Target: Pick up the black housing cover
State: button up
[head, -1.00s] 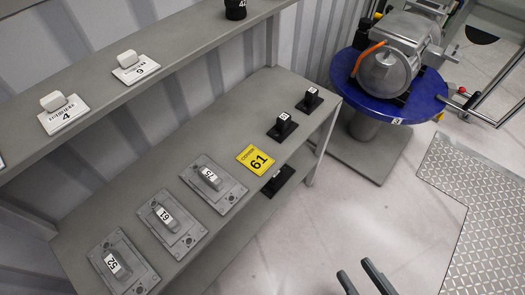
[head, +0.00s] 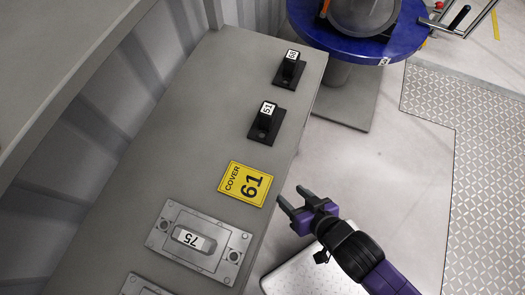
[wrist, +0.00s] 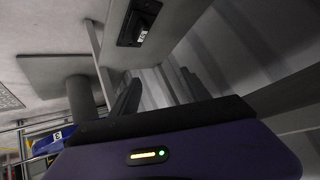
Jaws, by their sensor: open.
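Two black housing covers with white number labels lie on the grey shelf in the head view. The nearer cover (head: 264,124) reads 51; the farther cover (head: 289,71) has a label I cannot read surely. My gripper (head: 292,195) is open and empty, just off the shelf's right edge, beside the yellow sign and below both covers in the picture. In the wrist view, my gripper's fingers (wrist: 157,88) stand apart with nothing between them. A black labelled cover (wrist: 138,24) shows ahead at the top; I cannot tell which one it is.
A yellow "COVER 61" sign (head: 246,184) and a grey plate labelled 75 (head: 198,242) share the shelf (head: 200,120). A blue round table (head: 400,45) with a metal machine stands at the back right.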

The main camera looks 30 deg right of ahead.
jog(key=w+f+m+g+h+b, duration=0.1)
jog(key=w+f+g+b, duration=0.2)
jog(key=f, duration=0.5)
jog(key=w+f+m+b, duration=0.2)
jog(key=w+f+b, duration=0.25)
jog(key=f, duration=0.35)
jog(key=w+f+m+g+b, duration=0.1)
jog(key=w, duration=0.2)
jog(key=w+f+m+g+h+b, duration=0.1)
jog(key=w, duration=0.2)
jog(key=w+f+m+g+h+b, duration=0.1)
jog(key=w+f, duration=0.1)
jog(key=w, duration=0.1)
jog(key=shift+d, duration=0.3)
jog(key=shift+w+d+r+m+g+h, duration=0.1)
jog(key=shift+w+r+m+g+h, duration=0.05)
jog(key=shift+w+m+g+h, duration=0.3)
jog(key=shift+b+x, duration=0.55)
jog(key=shift+x, duration=0.6)
jog(key=shift+w+a+b+x, duration=0.1)
jog(key=shift+b+x, duration=0.45)
jog(key=shift+x, duration=0.85)
jog(key=shift+w+a+b+x, duration=0.15)
jog(key=shift+b+x, duration=0.35)
jog(key=shift+x, duration=0.85)
jog(key=shift+c, duration=0.2)
grip_shut()
